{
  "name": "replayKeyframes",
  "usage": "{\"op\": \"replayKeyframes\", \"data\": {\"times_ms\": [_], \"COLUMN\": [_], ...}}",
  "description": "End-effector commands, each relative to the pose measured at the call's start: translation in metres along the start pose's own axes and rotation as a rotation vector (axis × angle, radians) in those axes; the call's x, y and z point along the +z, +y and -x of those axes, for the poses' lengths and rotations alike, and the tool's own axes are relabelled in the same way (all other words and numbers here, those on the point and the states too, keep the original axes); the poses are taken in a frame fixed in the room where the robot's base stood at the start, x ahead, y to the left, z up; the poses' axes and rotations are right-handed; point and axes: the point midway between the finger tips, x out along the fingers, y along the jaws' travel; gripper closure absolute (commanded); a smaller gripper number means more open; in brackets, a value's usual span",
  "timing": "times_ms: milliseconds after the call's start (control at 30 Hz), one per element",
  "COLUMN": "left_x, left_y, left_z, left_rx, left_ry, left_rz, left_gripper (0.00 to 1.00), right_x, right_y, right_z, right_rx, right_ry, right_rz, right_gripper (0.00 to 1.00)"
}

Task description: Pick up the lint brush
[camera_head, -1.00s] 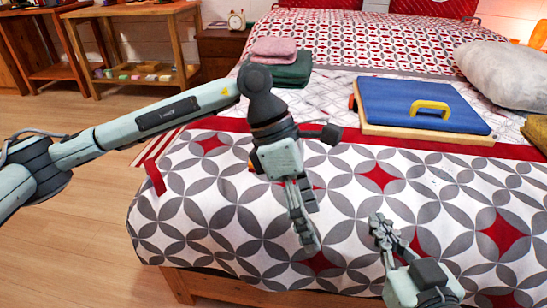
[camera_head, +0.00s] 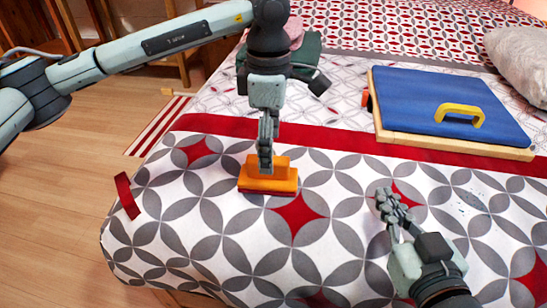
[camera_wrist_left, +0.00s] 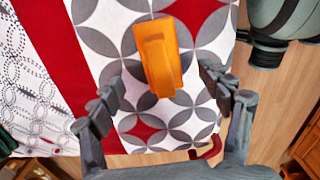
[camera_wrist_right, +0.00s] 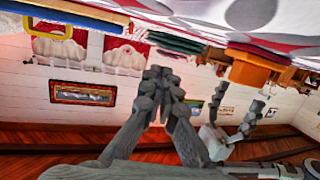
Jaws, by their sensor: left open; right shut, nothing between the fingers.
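The lint brush (camera_head: 268,177) is an orange block with a raised orange grip and a red underside, lying on the patterned bed cover. My left gripper (camera_head: 265,168) points down over it and hides part of its grip in the head view. In the left wrist view the brush (camera_wrist_left: 158,57) shows ahead, between the lines of my open left fingers (camera_wrist_left: 160,100), with a gap on each side. No contact shows. My right gripper (camera_head: 384,198) is shut and empty over the bed, right of the brush. The brush also shows in the right wrist view (camera_wrist_right: 252,70).
A blue padded board with a yellow handle (camera_head: 445,105) lies at the back right of the bed. Folded pink and green cloths (camera_head: 305,50) lie behind my left gripper. A red strip (camera_head: 127,195) lies at the bed's left edge. The cover around the brush is clear.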

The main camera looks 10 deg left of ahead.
Motion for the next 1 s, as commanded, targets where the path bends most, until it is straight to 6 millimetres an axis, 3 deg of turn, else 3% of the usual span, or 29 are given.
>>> {"op": "replayKeyframes", "data": {"times_ms": [367,633,867,1000], "left_x": [-0.001,-0.004,-0.003,-0.003], "left_y": [0.001,0.003,0.003,0.003], "left_z": [-0.035,-0.074,-0.077,-0.077], "left_rx": [-0.002,-0.003,-0.001,-0.001], "left_ry": [0.001,0.001,0.000,0.000], "left_rz": [0.000,0.000,0.000,0.000], "left_gripper": [0.22,0.22,0.22,0.36], "right_x": [-0.010,-0.019,-0.021,-0.021], "right_y": [-0.005,-0.008,-0.009,-0.009], "right_z": [0.000,0.000,0.000,0.000], "right_rx": [-0.010,-0.017,-0.019,-0.019], "right_ry": [0.048,0.091,0.098,0.098], "right_rz": [-0.007,-0.012,-0.013,-0.013], "right_gripper": [1.00,1.00,1.00,1.00]}}
